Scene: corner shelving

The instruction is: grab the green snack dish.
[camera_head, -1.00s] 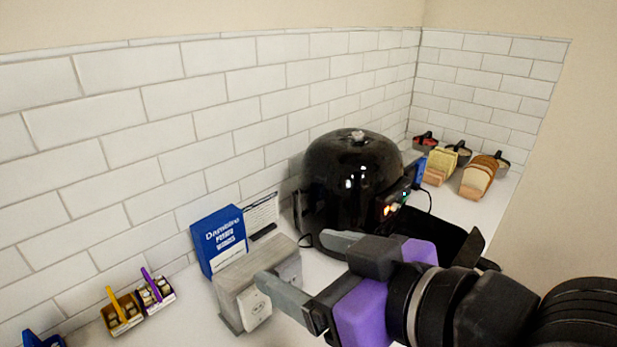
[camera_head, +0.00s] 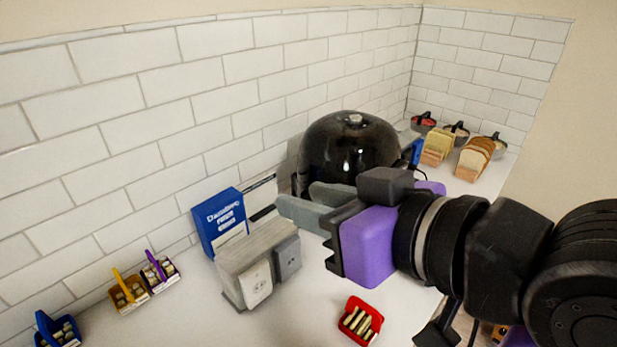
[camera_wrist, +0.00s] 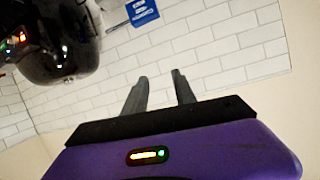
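I cannot see a green snack dish in either view. Small snack dishes of other colours show in the head view: a blue one (camera_head: 58,333), a yellow one (camera_head: 128,290) and a purple one (camera_head: 160,272) at the lower left, and a red one (camera_head: 360,322) at the lower middle. My gripper (camera_head: 297,198) is raised over the counter, in front of the black dome cooker and above the grey box. In the wrist view my gripper (camera_wrist: 160,84) has its two fingers apart with nothing between them, facing the tiled wall. My arm hides part of the counter at right.
The black dome cooker (camera_head: 345,150) stands in the middle against the wall. A grey dispenser box (camera_head: 245,268) and a blue carton (camera_head: 217,222) stand left of it. Bread slices (camera_head: 474,160) and several bowls stand in the far corner. White counter is bare around the red dish.

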